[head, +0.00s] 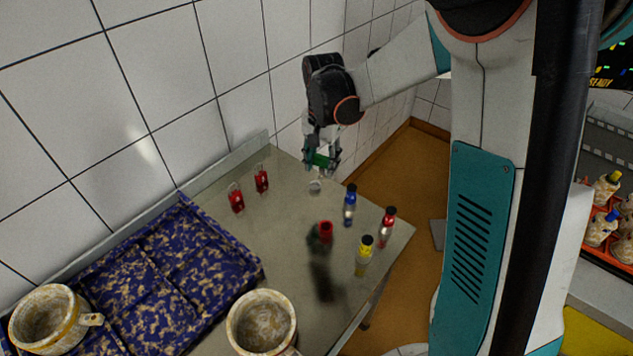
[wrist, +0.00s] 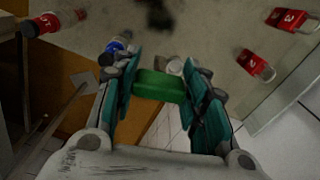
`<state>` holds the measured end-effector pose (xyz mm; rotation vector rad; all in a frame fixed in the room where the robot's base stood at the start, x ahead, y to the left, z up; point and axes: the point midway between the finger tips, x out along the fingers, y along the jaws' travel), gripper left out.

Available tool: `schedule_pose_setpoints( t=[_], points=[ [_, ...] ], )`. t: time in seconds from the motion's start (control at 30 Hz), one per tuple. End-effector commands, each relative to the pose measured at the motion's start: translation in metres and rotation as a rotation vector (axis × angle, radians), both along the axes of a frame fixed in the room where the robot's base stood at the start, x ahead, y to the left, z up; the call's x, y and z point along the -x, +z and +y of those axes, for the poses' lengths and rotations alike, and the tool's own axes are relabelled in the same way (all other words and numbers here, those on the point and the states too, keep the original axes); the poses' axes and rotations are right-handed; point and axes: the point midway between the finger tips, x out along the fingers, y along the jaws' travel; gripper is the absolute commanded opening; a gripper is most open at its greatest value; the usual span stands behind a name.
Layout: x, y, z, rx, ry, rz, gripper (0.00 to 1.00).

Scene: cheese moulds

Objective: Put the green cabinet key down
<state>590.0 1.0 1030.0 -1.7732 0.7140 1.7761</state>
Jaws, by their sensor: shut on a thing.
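The green cabinet key (head: 319,160) has a green block-shaped body, seen crosswise between the fingers in the wrist view (wrist: 160,87). A pale round part (head: 315,186) shows just below it. My gripper (head: 321,158) is shut on the green body, over the far end of the grey table (head: 285,220). In the wrist view both teal fingers (wrist: 160,92) press on its ends. I cannot tell whether the pale part touches the table.
Two red tags marked like padlocks (head: 236,199) (head: 262,180) lie left of my gripper. Blue (head: 349,205), red (head: 387,226) and yellow (head: 363,256) capped bottles stand right. A dark red-topped item (head: 325,232) is nearer. A mottled blue tray (head: 190,255) and mugs (head: 262,322) fill the front.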

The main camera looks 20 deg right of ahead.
Motion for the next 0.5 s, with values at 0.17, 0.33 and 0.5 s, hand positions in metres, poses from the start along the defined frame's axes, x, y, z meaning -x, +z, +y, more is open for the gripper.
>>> schedule_pose_setpoints(
  t=[0.17, 0.33, 0.5],
  points=[
    [-0.017, 0.023, 0.0, 0.001, -0.375, 0.0, 0.13],
    [-0.032, 0.042, 0.0, 0.001, -0.739, -0.001, 0.13],
    [-0.047, 0.06, 0.0, 0.002, -1.105, -0.001, 0.13]
  ],
)
